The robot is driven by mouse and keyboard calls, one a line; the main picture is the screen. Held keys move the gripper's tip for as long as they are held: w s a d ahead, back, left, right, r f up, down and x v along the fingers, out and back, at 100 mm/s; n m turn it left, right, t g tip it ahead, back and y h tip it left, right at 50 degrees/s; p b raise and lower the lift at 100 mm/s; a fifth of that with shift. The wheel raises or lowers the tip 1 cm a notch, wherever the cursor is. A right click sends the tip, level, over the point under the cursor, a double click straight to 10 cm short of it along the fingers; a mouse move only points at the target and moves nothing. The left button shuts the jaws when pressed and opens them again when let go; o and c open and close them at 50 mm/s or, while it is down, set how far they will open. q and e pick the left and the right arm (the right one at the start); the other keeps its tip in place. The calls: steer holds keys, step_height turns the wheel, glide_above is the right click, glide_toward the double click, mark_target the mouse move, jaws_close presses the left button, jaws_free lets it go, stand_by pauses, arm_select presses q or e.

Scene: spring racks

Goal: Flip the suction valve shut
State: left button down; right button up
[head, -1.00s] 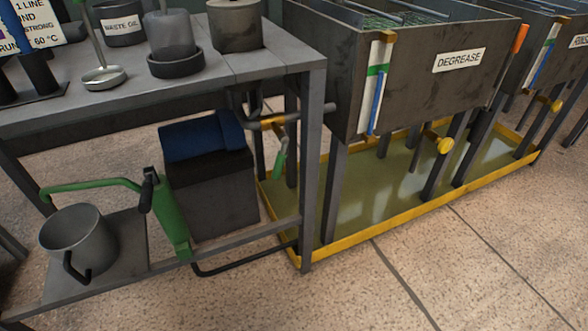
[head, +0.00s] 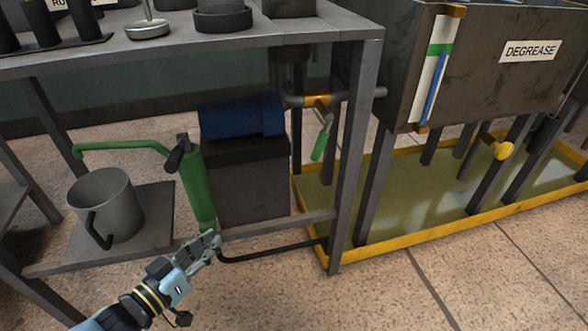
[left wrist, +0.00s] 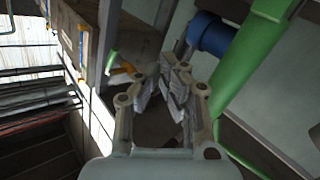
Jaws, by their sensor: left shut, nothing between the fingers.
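The suction valve (head: 318,101) has a yellow-orange body on a grey pipe under the bench top. Its green-gripped lever (head: 321,143) hangs down, slightly tilted. In the left wrist view the green lever grip (left wrist: 112,60) shows beyond the fingers, left of centre, with the yellow valve body (left wrist: 122,70) beside it, partly hidden. My left gripper (head: 213,241) is shut and empty, low in front of the bench near the foot of the green hand pump. It is below and left of the valve, well apart from it. My right gripper is not in view.
A green hand pump (head: 196,187), a grey bucket (head: 118,200) and a dark box (head: 250,185) with a blue cylinder (head: 240,116) stand on the lower shelf. The bench leg (head: 352,170) stands right of the valve. The degrease tank (head: 480,75) is further right. Floor in front is clear.

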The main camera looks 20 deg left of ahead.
arm_select(q)
steer(key=w+d+r+m+t+h+b, duration=0.1)
steer(key=w+d+r+m+h+b, duration=0.3)
steer(key=w+r+m+h+b, duration=0.45)
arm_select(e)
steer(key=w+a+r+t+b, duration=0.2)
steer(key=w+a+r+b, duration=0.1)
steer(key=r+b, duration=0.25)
arm_select(q)
steer(key=m+g+h+b, duration=0.1)
steer(key=m+h+b, duration=0.15)
steer(key=h, duration=0.25)
glide_toward(322, 135)
step_height(322, 135, up, 3)
steer(key=w+d, duration=0.1)
steer(key=shift+w+d+f+b, duration=0.3)
steer(key=shift+w+d+b, duration=0.4)
steer(key=shift+d+b, duration=0.1)
steer(key=shift+w+d, duration=0.15)
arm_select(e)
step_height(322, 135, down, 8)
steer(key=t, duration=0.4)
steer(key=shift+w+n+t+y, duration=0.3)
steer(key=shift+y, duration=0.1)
